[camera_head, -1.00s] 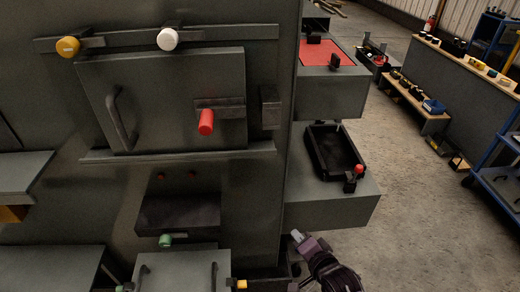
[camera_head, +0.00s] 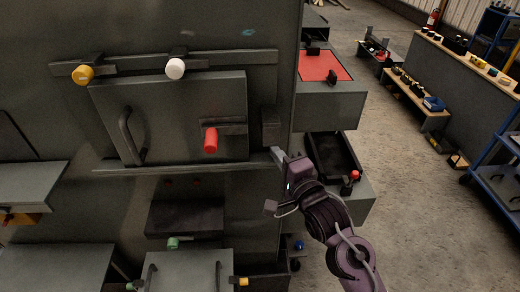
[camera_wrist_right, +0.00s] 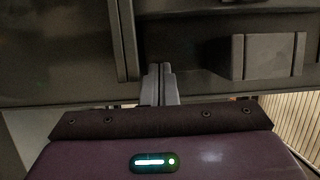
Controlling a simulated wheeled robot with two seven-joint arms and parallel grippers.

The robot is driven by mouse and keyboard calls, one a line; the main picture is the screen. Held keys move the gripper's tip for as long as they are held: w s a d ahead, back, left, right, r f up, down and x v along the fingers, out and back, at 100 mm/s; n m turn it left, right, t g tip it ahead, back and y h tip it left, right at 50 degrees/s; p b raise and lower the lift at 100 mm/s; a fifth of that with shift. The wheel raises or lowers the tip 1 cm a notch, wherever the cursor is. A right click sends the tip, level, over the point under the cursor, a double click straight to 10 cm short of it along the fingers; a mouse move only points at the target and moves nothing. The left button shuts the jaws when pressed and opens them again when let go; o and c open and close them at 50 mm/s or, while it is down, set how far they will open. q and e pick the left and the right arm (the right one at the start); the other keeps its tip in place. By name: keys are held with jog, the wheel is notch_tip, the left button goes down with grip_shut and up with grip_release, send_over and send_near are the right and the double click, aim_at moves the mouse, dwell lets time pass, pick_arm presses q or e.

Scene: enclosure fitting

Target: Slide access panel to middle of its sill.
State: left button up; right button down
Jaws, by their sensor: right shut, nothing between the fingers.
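The access panel (camera_head: 175,105) is a grey plate with a bar handle (camera_head: 130,135) at its left and a red-knobbed latch (camera_head: 211,140) at its right. It stands upright on a thin sill (camera_head: 262,164), nearer the sill's left end, with bare sill to its right. My right gripper (camera_head: 277,155) is at the sill's right end, below a dark block (camera_head: 271,126) and apart from the panel. Its fingers (camera_wrist_right: 160,72) are shut and empty in the right wrist view, just right of a vertical edge and left of a block (camera_wrist_right: 268,55). My left gripper is out of view.
A rail with a yellow knob (camera_head: 83,75) and a white knob (camera_head: 175,68) runs along the panel's top. A dark ledge (camera_head: 186,216) juts out below. A black tray (camera_head: 333,157) and a red mat (camera_head: 322,66) lie on shelves to the right.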

aim_at(248, 154)
jog(key=a+p, duration=0.1)
jog(key=a, duration=0.2)
jog(key=shift+w+a+r+p, duration=0.1)
jog(key=shift+a+p, duration=0.1)
jog(key=shift+p, duration=0.1)
jog(key=shift+a, duration=0.35)
jog(key=shift+s+a, duration=0.25)
jog(key=shift+a, duration=0.95)
jog(key=shift+d, duration=0.15)
